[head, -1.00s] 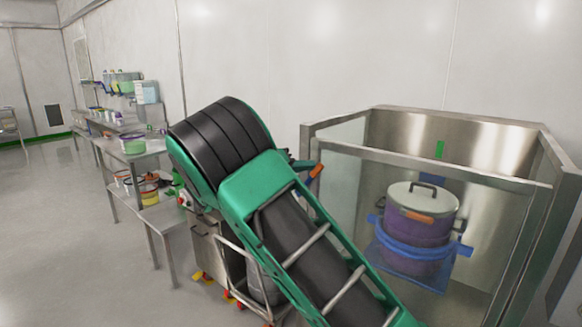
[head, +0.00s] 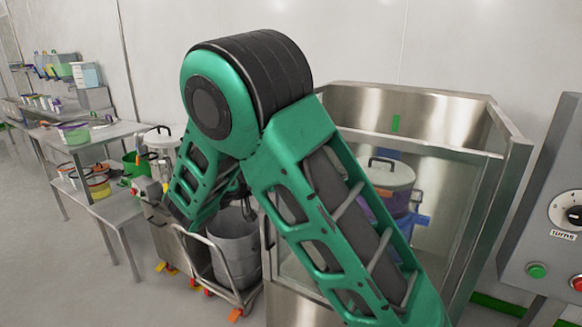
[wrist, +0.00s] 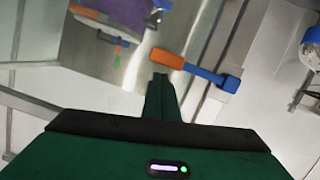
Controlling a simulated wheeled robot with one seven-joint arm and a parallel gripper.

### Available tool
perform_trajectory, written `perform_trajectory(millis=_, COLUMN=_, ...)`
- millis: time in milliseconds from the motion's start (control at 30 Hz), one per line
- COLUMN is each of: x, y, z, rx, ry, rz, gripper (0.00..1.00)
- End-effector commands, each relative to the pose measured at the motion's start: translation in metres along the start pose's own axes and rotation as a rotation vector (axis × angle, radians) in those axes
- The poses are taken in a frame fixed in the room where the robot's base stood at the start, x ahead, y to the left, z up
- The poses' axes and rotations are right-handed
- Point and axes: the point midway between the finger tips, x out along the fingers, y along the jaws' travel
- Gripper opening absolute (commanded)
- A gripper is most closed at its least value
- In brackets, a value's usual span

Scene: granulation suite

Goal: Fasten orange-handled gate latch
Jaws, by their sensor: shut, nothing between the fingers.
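The latch's orange handle (wrist: 168,59) shows in the wrist view, just beyond my fingertips. It joins a blue arm (wrist: 206,75) that reaches across to a metal upright of the enclosure. My gripper (wrist: 160,77) is shut and empty, its dark green fingers pointing at the handle. I cannot tell whether the tips touch it. In the head view the glass-and-steel enclosure (head: 500,160) stands behind my arm, which hides the latch and my gripper there. A lidded pot (head: 392,172) with purple sides and blue fittings is inside the enclosure.
A grey bin (head: 237,250) on a wheeled cart stands left of the enclosure. A control panel (head: 537,225) with a dial and buttons is at the right. Benches (head: 85,140) with containers line the left. Open floor (head: 90,285) shows at lower left.

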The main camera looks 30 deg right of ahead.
Motion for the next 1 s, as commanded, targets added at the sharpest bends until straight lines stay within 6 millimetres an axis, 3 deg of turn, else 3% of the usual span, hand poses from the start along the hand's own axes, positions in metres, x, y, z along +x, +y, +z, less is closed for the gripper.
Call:
perform_trajectory(millis=500, x=-0.004, y=-0.006, z=0.018, rx=-0.009, ry=-0.001, rz=-0.010, gripper=0.00)
perform_trajectory(millis=1000, x=-0.005, y=-0.004, z=0.016, rx=-0.015, ry=-0.005, rz=-0.008, gripper=0.00)
